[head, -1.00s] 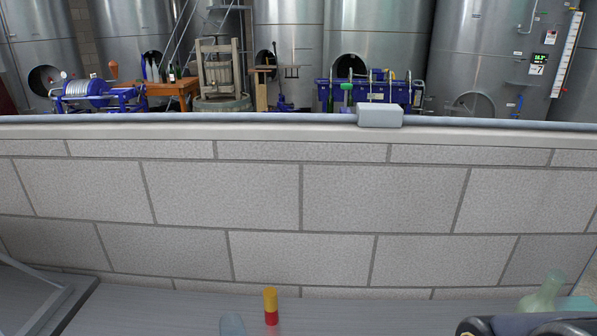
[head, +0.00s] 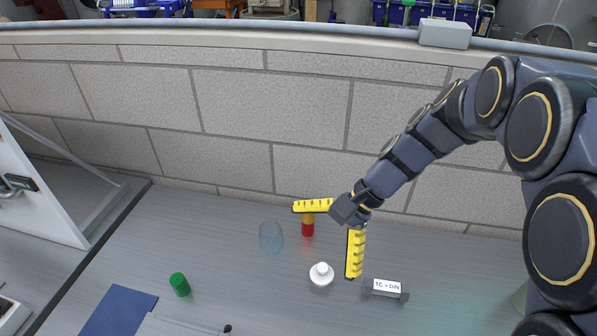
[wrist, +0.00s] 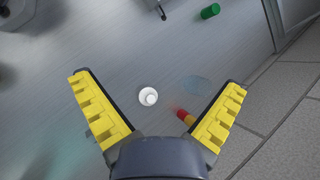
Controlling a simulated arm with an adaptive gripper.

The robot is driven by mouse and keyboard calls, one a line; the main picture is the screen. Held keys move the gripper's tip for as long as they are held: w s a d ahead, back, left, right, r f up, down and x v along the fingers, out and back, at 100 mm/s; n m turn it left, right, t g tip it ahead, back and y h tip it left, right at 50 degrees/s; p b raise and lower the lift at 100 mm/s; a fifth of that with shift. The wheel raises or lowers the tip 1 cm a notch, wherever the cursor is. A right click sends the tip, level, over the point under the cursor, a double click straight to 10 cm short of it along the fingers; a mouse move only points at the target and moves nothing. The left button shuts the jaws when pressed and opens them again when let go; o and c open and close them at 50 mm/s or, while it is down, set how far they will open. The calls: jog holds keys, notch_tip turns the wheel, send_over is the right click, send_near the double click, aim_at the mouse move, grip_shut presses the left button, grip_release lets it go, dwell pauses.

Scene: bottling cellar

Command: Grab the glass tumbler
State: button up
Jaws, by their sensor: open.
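The glass tumbler (head: 271,237) is clear, faintly bluish and stands on the grey bench near the wall. In the wrist view the tumbler (wrist: 196,86) is a faint outline, ahead of the right-hand finger. My gripper (head: 333,240) has yellow ridged fingers spread wide, with nothing between them. It is to the right of the tumbler in the head view and apart from it. In the wrist view my gripper (wrist: 160,92) also shows open, its two fingers at the left and right.
A red and yellow cylinder (head: 308,228) stands beside the tumbler, partly behind a finger. A white round-knobbed piece (head: 321,275), a green cylinder (head: 180,284), a labelled block (head: 386,289) and a blue mat (head: 118,311) lie nearby. The tiled wall (head: 255,110) bounds the back.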

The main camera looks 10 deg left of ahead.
jog(key=w+a+f+m+y, duration=0.4)
jog(key=w+a+f, duration=0.3)
jog(key=w, duration=0.3)
jog(key=m+y, duration=0.3)
jog(key=m, duration=0.2)
send_over(281, 231)
notch_tip(281, 231, down, 7)
jog(key=shift+w+f+t, duration=0.25)
jog(key=shift+f+t, duration=0.2)
jog(key=shift+t, duration=0.05)
jog(key=shift+f, duration=2)
notch_tip(281, 231, down, 2)
jog(key=shift+f, duration=0.1)
jog(key=shift+x, duration=1.1)
jog(key=shift+s+a+f, duration=0.1)
jog(key=shift+a+f, duration=0.15)
jog(key=shift+a, duration=0.1)
jog(key=c, duration=1.3)
